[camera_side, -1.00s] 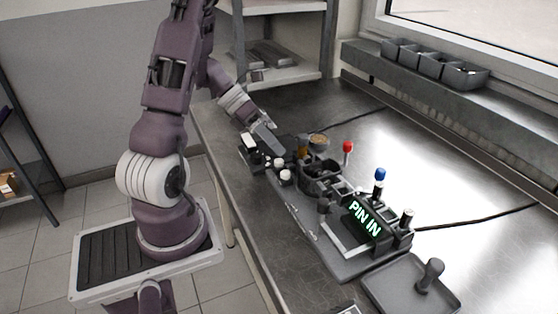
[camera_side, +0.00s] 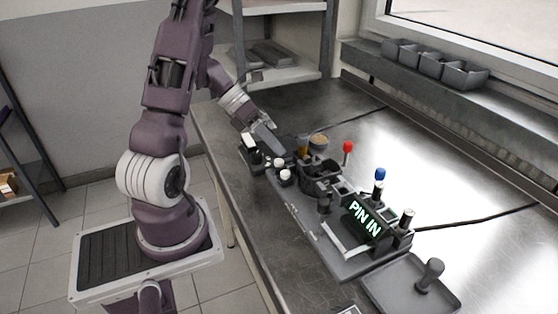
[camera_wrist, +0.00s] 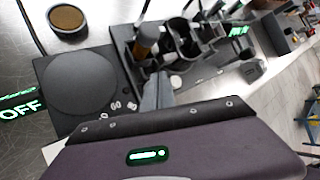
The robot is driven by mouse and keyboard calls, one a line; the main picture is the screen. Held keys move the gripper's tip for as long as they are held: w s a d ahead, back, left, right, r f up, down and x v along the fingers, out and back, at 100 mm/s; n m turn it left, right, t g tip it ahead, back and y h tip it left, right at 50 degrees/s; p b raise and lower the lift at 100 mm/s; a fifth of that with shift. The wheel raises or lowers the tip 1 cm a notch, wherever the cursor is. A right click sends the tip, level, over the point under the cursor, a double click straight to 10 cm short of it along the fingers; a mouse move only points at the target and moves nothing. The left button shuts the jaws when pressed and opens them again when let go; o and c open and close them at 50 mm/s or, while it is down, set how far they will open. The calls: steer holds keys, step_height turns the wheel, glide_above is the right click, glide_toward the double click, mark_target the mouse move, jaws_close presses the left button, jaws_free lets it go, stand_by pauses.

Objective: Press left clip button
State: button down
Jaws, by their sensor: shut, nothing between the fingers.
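Small white buttons (camera_side: 285,174) stand along the near edge of the dark fixture (camera_side: 345,262) in the side view. I cannot tell for sure which one is the left clip button. The wrist view shows a white round cap (camera_wrist: 176,81) near the fingers and small white pieces (camera_wrist: 115,105) beside a round dark plate. My gripper (camera_side: 280,147) is at the far end of the fixture, low and tilted down. Its grey fingers (camera_wrist: 157,92) are together and empty. Their exact contact with anything below is hidden.
A display (camera_side: 365,218) reads PIN IN; another (camera_wrist: 22,108) reads OFF. A grey tray (camera_side: 385,290) lies at the near end.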

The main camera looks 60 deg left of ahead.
mark_target(276, 160)
steer(key=shift+f, duration=0.15)
steer(key=shift+f, duration=0.3)
steer(key=shift+f, duration=0.45)
stand_by(0.4)
steer(key=shift+r, duration=0.9)
steer(key=shift+r, duration=2.5)
steer(key=shift+d, duration=0.1)
